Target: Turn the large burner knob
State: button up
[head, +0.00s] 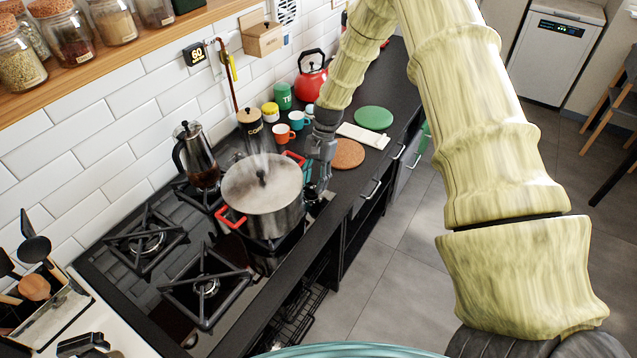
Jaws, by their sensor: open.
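The gas hob (122,280) is dark, with several burners under black pan supports. A steaming metal pot (262,205) with red handles stands on a burner at its right end. My gripper (318,186) is open and points down just right of the pot, above the hob's right end. A small dark shape like a knob (311,194) shows right below the fingertips, partly hidden by them. I cannot tell whether the fingers touch it, or whether it is the large knob. Other knobs are not clear in this view.
A glass coffee press (195,155) stands behind the pot. Orange (284,133) and teal (298,120) cups, a red kettle (310,78), a round cork mat (348,154) and a green disc (373,117) are on the counter. A utensil box (55,305) is at the left front.

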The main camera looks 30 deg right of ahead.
jog(key=v, duration=1.1)
jog(key=shift+s, duration=0.15)
